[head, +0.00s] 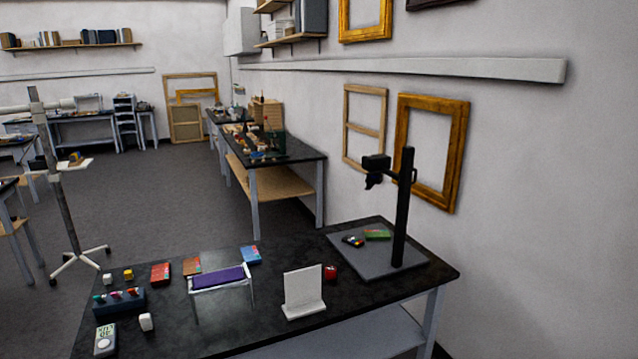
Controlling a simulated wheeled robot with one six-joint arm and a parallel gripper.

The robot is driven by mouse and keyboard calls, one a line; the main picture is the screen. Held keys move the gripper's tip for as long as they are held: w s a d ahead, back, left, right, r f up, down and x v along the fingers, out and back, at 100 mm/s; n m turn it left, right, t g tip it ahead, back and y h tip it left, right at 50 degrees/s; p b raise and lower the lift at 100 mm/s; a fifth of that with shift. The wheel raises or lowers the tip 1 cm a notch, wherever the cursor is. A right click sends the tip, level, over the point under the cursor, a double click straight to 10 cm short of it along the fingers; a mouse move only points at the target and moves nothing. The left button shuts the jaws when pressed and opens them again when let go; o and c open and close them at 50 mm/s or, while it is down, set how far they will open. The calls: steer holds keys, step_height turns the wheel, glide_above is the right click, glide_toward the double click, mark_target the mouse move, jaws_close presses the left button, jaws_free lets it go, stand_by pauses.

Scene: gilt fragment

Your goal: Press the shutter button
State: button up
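A black copy stand rises from a dark baseboard (365,262) at the right end of the near table, with a tall black column (404,210). A dark camera (376,163) is mounted on the column and faces down over the board. A small green piece (377,235) and a small dark multicoloured object (352,241) lie on the board. A small red object (331,272) sits left of the board; I cannot tell if it is a button. No shutter button can be made out with certainty. My gripper is not in view.
The near black table (255,310) also holds a white upright panel (303,291), a clear-legged rack with a purple top (220,277), small red and blue boxes, a dark holder (119,303) and a white handheld device (105,340). Open floor (165,220) lies beyond, left of the wall.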

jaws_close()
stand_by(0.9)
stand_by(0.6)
